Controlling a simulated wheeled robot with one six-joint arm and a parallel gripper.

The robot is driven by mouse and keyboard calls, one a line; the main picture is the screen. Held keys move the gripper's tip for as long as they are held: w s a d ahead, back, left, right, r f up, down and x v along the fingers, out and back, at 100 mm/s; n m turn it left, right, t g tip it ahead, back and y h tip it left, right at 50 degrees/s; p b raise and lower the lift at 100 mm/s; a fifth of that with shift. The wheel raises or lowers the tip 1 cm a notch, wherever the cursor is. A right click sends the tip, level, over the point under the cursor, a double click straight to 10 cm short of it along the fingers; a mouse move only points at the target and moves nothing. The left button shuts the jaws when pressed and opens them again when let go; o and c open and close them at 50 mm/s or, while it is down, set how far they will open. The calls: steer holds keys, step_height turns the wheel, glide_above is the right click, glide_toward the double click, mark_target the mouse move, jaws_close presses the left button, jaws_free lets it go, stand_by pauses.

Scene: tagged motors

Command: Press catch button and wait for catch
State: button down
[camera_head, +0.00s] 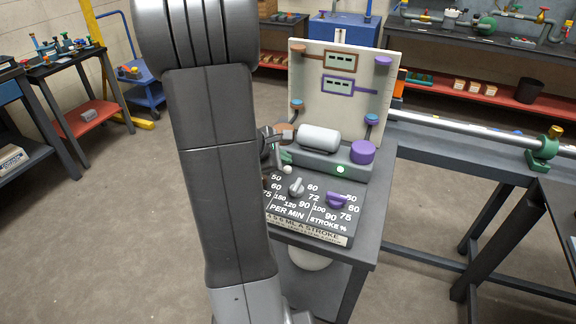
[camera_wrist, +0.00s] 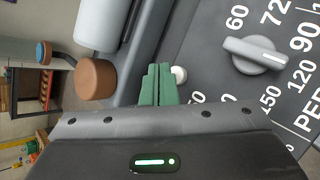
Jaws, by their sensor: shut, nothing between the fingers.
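My gripper (camera_wrist: 158,84) is shut and empty, its green fingers together. In the wrist view a small round white button (camera_wrist: 179,75) lies just right of the fingertips; I cannot tell whether they touch. The white button also shows in the head view (camera_head: 288,169), at the left of the dark panel (camera_head: 316,224). In the head view my gripper (camera_head: 285,156) is mostly hidden by my arm. No label reading "catch" is legible.
A grey knob (camera_head: 296,187) and a purple knob (camera_head: 337,200) stand on the panel amid printed numbers. A cream board (camera_head: 342,100) with two displays rises at the back. A rail bench (camera_head: 450,145) is at right.

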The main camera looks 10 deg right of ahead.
step_height(320, 180, up, 6)
steer(key=p, duration=0.4)
stand_by(0.5)
stand_by(0.4)
